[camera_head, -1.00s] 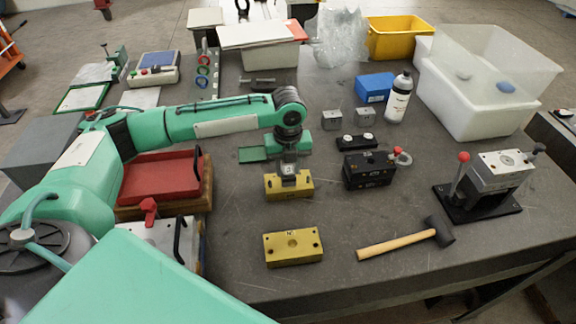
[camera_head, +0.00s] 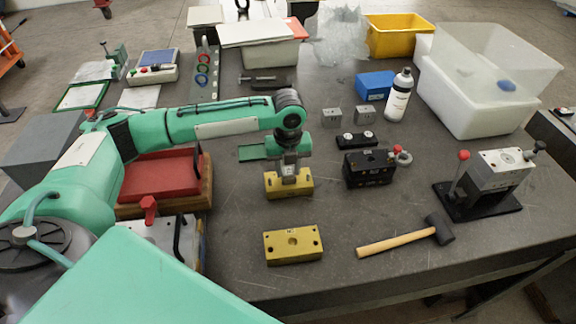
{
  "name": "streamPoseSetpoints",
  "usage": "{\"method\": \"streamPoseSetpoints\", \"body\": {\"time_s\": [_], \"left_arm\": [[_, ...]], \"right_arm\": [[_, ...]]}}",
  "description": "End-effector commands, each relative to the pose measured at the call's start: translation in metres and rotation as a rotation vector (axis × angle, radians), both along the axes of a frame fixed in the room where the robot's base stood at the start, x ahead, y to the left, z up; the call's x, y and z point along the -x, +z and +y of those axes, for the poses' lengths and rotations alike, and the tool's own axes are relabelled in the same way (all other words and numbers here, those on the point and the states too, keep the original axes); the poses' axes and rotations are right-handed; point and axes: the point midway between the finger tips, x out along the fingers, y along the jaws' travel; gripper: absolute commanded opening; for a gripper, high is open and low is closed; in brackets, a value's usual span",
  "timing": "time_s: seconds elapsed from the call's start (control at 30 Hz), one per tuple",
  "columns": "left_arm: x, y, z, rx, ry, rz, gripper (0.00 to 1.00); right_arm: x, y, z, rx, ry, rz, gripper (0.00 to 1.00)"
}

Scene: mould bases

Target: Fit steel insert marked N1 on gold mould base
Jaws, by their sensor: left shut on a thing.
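A gold mould base (camera_head: 274,190) lies in the middle of the bench, under my left gripper (camera_head: 290,169). The gripper points down and is shut on a small steel insert (camera_head: 289,180), at the middle of that base. The fingers partly hide the insert, and I cannot tell whether it is fully seated. I cannot read its marking. A second gold base (camera_head: 293,253) with holes in its top lies nearer the front edge, apart from the gripper. Two other small steel inserts (camera_head: 331,117) (camera_head: 365,114) stand farther back. My right gripper is not in view.
A black block (camera_head: 369,170) and a black plate with two studs (camera_head: 357,141) lie right of the gripper. A hammer (camera_head: 405,240) lies in front, and a toggle press (camera_head: 490,180) stands at right. A red tray (camera_head: 160,178) sits under my left arm.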

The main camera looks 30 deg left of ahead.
Motion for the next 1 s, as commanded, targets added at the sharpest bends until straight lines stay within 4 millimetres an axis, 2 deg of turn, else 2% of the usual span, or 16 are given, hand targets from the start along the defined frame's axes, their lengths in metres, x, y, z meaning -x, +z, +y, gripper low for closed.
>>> {"method": "streamPoseSetpoints", "body": {"time_s": [0.8,0.83,0.93,1.0], "left_arm": [[-0.0002,-0.0099,-0.0001,0.000,0.000,-0.001,0.02],[-0.0002,-0.0099,-0.0001,0.000,0.000,-0.001,0.36],[-0.0002,-0.0099,-0.0001,0.001,0.000,-0.001,0.56],[-0.0001,-0.0100,-0.0002,0.001,0.000,-0.001,0.60]], "right_arm": [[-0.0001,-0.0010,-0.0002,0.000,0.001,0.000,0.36],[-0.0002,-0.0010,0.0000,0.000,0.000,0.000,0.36],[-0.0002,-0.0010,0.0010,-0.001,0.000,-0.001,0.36],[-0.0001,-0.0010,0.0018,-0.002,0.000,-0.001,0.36]]}}
